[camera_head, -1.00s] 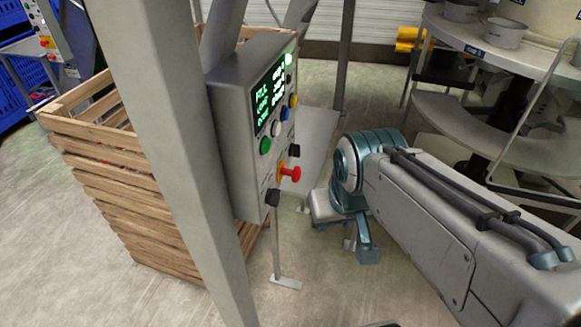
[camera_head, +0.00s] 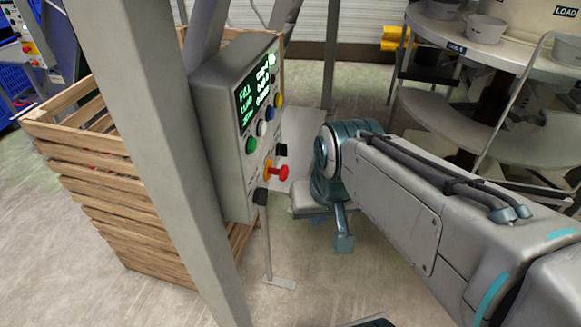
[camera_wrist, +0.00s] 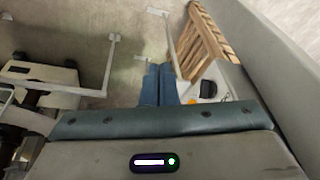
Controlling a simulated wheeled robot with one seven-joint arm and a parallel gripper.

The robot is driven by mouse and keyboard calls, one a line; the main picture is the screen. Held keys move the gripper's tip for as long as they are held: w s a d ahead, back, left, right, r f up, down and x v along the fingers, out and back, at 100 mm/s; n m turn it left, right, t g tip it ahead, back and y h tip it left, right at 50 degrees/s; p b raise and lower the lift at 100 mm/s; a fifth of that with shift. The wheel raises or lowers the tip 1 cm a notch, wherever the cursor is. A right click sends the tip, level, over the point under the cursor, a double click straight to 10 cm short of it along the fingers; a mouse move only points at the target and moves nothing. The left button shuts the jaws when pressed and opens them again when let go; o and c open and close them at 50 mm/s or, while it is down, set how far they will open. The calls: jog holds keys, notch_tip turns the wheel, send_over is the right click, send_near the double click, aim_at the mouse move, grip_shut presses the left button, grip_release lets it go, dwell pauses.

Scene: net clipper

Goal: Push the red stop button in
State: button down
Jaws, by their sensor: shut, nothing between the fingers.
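The red stop button (camera_head: 283,172) sticks out from a yellow collar on the front of a grey control box (camera_head: 217,150). My gripper (camera_head: 343,243) hangs with its teal fingers pointing down, right of and lower than the button in the head view, apart from it. In the wrist view the blue fingers (camera_wrist: 158,72) are together with nothing between them. The red button cannot be made out in that view.
A grey slanted post (camera_head: 160,150) stands left of the box. Green, white, blue, yellow and black controls and a lit screen (camera_head: 257,82) share the panel. A wooden crate (camera_head: 110,200) stands behind. A round steel table (camera_head: 490,55) is at right. Floor between is open.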

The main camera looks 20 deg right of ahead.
jog(key=w+d+m+t+y+b, duration=0.1)
jog(key=w+d+m+y, duration=0.6)
jog(key=m, duration=1.5)
jog(key=w+d, duration=0.5)
jog(key=w, duration=0.1)
jog(key=shift+w+f+m+y+b, duration=0.2)
jog(key=shift+w+m+y+b, duration=0.1)
jog(key=shift+m+y+b, duration=0.1)
jog(key=p, duration=0.2)
send_near(287, 177)
jog(key=d+f+x, duration=0.1)
jog(key=x, duration=0.4)
jog(key=shift+w+a+r, duration=0.1)
jog(key=shift+w+a, duration=0.1)
jog(key=shift+a, duration=0.55)
